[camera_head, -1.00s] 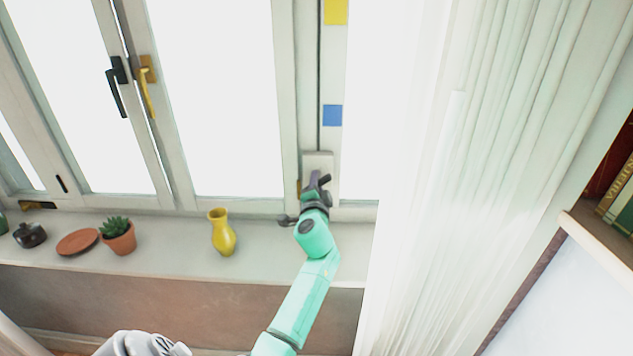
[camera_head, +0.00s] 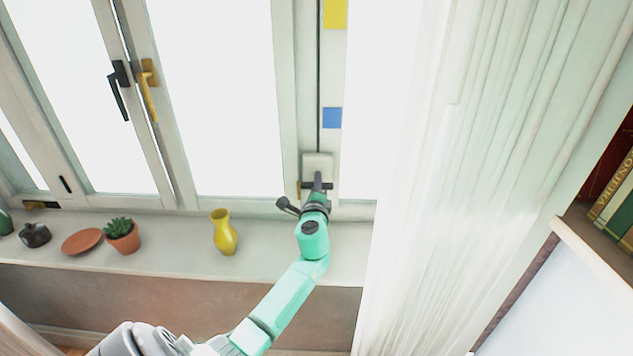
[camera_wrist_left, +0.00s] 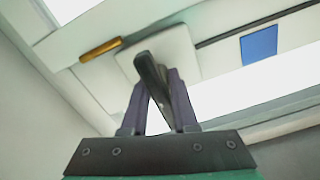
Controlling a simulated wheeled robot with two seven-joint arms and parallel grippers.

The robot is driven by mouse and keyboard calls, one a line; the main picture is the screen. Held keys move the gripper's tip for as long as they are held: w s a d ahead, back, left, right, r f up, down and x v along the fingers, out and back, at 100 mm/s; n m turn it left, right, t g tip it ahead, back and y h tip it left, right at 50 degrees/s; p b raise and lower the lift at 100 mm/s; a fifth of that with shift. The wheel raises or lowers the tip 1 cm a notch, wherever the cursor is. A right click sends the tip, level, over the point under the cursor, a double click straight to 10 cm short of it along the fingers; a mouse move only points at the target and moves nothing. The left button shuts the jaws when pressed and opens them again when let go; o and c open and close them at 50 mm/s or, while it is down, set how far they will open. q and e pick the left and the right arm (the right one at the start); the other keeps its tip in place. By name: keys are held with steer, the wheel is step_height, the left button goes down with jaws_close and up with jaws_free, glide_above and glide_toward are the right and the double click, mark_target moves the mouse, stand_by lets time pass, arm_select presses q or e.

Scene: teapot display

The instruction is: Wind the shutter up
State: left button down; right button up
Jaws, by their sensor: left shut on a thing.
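A white winder box (camera_head: 318,160) is fixed low on the window frame, below a dark vertical slot. It also shows in the left wrist view (camera_wrist_left: 178,48). A dark crank (camera_wrist_left: 151,72) stands out from the box towards the wrist camera. My left gripper (camera_head: 317,186) is at the front of the box, with its two fingers (camera_wrist_left: 157,88) shut on the crank, one on each side. In the head view the gripper hides most of the crank. I cannot make out the shutter itself in the bright panes. My right gripper is not in view.
The sill holds a yellow vase (camera_head: 224,232), a potted plant (camera_head: 122,238), a terracotta saucer (camera_head: 82,241) and a small dark pot (camera_head: 35,235). A blue square (camera_head: 332,118) and a yellow square (camera_head: 335,14) mark the frame. A pale curtain (camera_head: 470,190) hangs close on the right.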

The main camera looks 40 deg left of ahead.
arm_select(q)
steer(key=shift+f, duration=0.45)
steer(key=c, duration=0.7)
jaws_free()
steer(key=o, duration=0.5)
steer(key=shift+r, duration=0.1)
steer(key=shift+o, duration=0.2)
steer(key=shift+r, duration=0.1)
steer(key=b+v, duration=0.2)
steer(key=v, duration=1.2)
steer(key=shift+s+d, duration=0.2)
